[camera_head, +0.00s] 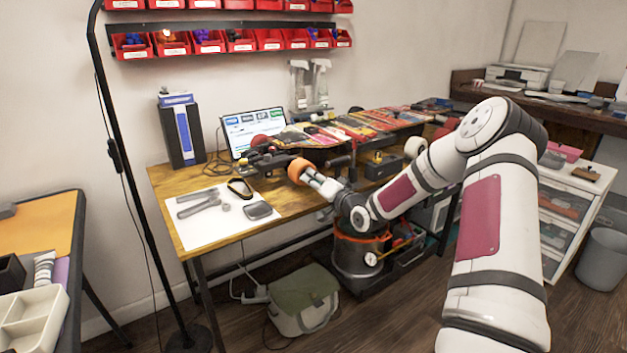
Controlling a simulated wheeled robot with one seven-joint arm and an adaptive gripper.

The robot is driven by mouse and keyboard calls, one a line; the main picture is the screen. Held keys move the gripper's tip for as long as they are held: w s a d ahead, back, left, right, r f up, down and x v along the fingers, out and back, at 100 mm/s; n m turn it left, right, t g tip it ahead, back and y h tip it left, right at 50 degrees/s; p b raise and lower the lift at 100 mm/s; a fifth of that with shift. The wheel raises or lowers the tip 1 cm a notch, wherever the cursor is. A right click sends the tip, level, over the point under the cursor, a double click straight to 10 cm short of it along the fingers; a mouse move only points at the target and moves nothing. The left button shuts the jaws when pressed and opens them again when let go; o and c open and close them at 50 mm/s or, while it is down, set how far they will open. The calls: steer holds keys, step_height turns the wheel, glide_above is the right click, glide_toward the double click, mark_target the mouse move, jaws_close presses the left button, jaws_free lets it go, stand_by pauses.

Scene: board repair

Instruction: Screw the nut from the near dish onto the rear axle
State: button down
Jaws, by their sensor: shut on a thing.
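My gripper (318,180) reaches from the right to the orange wheel (298,168) at the near left end of the skateboard (345,130). Its fingers are shut at the wheel's outer face, where the rear axle end is hidden. What they hold is too small to make out; it fits the nut. The board lies raised on the wooden workbench. A dark dish (258,210) lies on the white mat (215,228) at the bench's near left, and a dark oval one with a pale rim (240,187) lies behind it. Their contents cannot be made out.
Grey tools (200,206) lie on the mat. A laptop (255,128) and a dark box (182,130) stand behind. A black block (383,166) and a white wheel (415,147) are close to my arm's right side. Red bins (210,40) hang above.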

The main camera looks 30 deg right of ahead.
steer(key=shift+s+f, duration=0.1)
steer(key=shift+m+p, duration=0.95)
steer(key=shift+m, duration=0.15)
steer(key=m+p, duration=0.1)
steer(key=m, duration=0.2)
steer(key=c, duration=1.3)
jaws_free()
steer(key=shift+c, duration=0.2)
steer(key=c, duration=0.4)
steer(key=shift+o, duration=0.2)
